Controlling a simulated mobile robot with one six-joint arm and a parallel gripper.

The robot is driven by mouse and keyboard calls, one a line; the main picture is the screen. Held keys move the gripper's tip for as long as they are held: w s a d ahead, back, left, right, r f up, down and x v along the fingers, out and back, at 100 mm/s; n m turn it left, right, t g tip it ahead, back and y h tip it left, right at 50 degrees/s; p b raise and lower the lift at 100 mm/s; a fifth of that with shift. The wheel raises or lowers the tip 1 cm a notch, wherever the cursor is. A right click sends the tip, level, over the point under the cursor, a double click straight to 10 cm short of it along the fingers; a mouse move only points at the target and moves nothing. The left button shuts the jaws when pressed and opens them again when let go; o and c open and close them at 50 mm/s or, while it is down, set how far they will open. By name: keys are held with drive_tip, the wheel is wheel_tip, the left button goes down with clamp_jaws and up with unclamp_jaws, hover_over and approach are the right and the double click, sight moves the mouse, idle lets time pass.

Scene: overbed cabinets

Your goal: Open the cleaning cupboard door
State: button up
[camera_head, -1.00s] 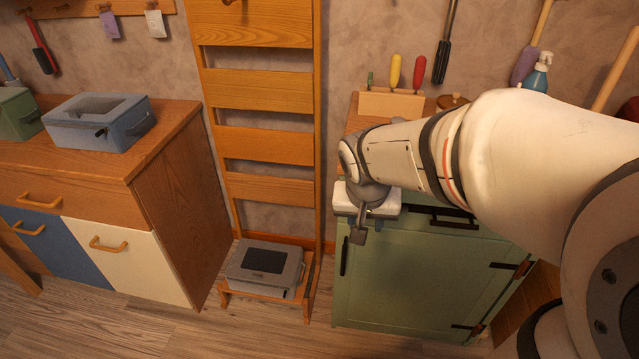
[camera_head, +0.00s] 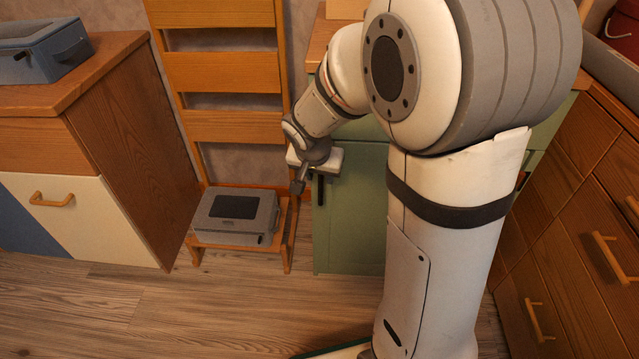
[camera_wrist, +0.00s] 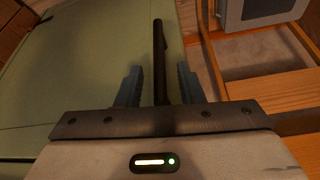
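The cleaning cupboard appears to be the green cabinet; its green door (camera_head: 350,225) looks shut. A dark upright bar handle (camera_head: 320,190) is near the door's left edge. My gripper is at the upper part of this handle in the head view, its fingers mostly hidden by its white body. In the wrist view the handle (camera_wrist: 160,50) runs between the two blue-grey fingers of my gripper (camera_wrist: 158,82). The fingers are apart, with a gap visible on each side of the handle. My arm hides much of the door's right part.
A wooden step (camera_head: 284,228) with a grey box (camera_head: 236,216) on it stands close left of the door. A wooden ladder-like rack (camera_head: 228,82) rises behind it. Wooden drawers (camera_head: 560,230) are at the right. Wood floor (camera_head: 190,310) is open in front.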

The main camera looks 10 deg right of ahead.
drive_tip(key=shift+b+x, duration=0.35)
drive_tip(key=shift+x, duration=0.9)
clamp_jaws()
drive_tip(key=shift+a, duration=0.15)
